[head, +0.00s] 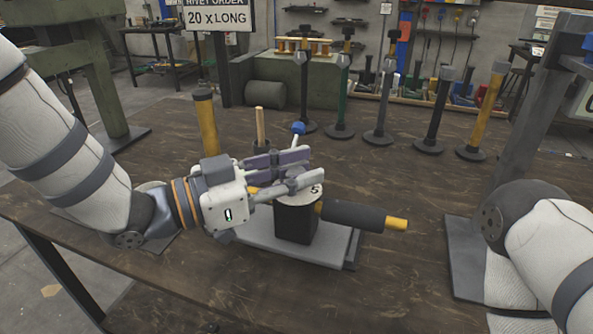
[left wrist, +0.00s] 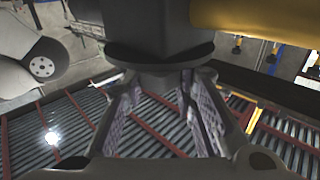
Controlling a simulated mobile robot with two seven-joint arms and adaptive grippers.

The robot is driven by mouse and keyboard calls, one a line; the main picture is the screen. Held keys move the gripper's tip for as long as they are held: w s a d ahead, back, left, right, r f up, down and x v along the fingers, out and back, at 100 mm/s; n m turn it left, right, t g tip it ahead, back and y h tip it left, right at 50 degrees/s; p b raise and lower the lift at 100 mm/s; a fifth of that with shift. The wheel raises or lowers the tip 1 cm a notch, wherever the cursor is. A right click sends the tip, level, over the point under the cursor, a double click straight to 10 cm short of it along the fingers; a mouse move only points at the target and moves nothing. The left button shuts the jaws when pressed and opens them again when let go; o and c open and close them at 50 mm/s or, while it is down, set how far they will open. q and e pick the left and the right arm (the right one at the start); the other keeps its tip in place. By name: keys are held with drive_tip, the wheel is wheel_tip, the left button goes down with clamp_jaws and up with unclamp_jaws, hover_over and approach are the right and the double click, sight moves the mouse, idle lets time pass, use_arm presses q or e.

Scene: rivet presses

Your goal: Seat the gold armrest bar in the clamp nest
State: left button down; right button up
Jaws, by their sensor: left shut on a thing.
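The gold armrest bar (head: 397,223) lies nearly level, with a dark sleeve near its right end. I take this block for the clamp nest. A short gold part shows to its left. My left gripper (head: 305,168) is closed just above the block, its fingers pointing right. In the left wrist view the fingers (left wrist: 165,95) close at a dark flange, with the gold bar (left wrist: 260,18) beside it. The exact grip point and the bar's seating are hidden. My right gripper is out of view.
A blue-knobbed lever (head: 298,128) rises right behind the left fingers. A wooden handle (head: 260,126) and a gold post (head: 206,122) stand behind. Several posts on round feet line the table's back (head: 427,145).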

use_arm(q)
drive_tip(key=w+f, duration=0.1)
drive_tip(key=w+d+f+b, duration=0.1)
drive_tip(key=w, duration=0.1)
drive_tip(key=shift+f, duration=0.15)
drive_tip(key=shift+w+d+r+b, duration=0.15)
drive_tip(key=shift+w+d, duration=0.1)
drive_tip(key=shift+w, duration=0.6)
drive_tip(key=shift+w+d+r+b, duration=0.15)
drive_tip(key=shift+w+d, duration=0.1)
drive_tip(key=shift+w, duration=0.55)
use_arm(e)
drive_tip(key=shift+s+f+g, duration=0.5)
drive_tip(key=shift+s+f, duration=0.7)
use_arm(q)
drive_tip(key=shift+f, duration=0.1)
drive_tip(key=shift+f, duration=0.15)
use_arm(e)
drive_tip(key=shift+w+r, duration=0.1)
use_arm(q)
drive_tip(key=shift+p, duration=0.45)
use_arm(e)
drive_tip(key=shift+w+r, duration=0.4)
